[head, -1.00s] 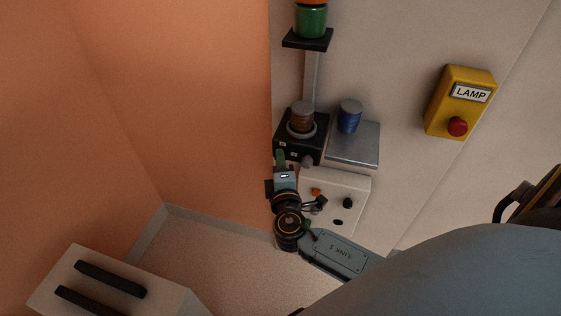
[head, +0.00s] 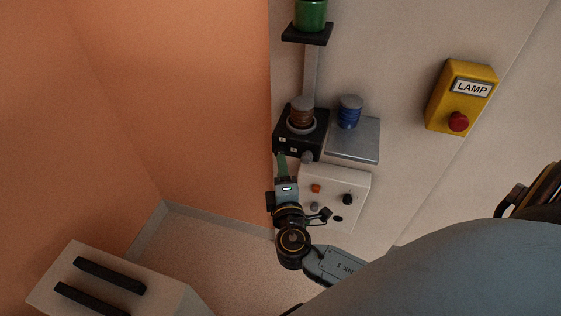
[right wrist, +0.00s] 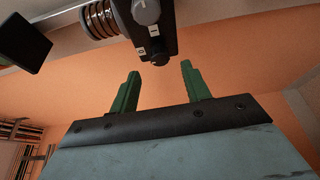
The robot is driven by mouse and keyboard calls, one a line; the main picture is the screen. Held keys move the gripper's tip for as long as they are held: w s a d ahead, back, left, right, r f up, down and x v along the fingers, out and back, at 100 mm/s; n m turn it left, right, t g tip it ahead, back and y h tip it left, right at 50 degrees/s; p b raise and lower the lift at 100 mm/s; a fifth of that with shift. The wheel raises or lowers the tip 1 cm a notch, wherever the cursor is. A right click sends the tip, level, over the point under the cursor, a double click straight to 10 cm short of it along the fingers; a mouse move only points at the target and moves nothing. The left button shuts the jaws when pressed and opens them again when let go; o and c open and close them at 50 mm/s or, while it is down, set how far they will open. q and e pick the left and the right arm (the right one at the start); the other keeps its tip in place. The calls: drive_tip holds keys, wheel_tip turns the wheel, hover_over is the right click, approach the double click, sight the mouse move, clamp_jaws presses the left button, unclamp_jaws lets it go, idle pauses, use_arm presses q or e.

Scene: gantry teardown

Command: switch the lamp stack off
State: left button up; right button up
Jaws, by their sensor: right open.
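In the head view, a yellow box (head: 461,97) labelled LAMP, with a red button (head: 458,121), is on the pale wall at the right. The green part of a lamp stack (head: 311,15) stands on a black plate at the top edge; anything above it is cut off. My right gripper (head: 281,162) is open and empty, just below a black box (head: 312,143), well left of the yellow box. In the right wrist view its two green fingers (right wrist: 160,75) are apart, below the black box (right wrist: 157,30). My left gripper is not in view.
The black box carries a brown ribbed post (head: 301,112); a blue ribbed post (head: 349,112) stands on a grey block (head: 353,146) beside it. A white panel (head: 326,215) with small knobs is beneath. An orange wall (head: 200,100) closes the left. Wall between the posts and yellow box is clear.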

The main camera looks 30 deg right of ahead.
drive_tip(key=b+v, duration=0.1)
drive_tip(key=v, duration=0.8)
drive_tip(key=shift+d, duration=0.1)
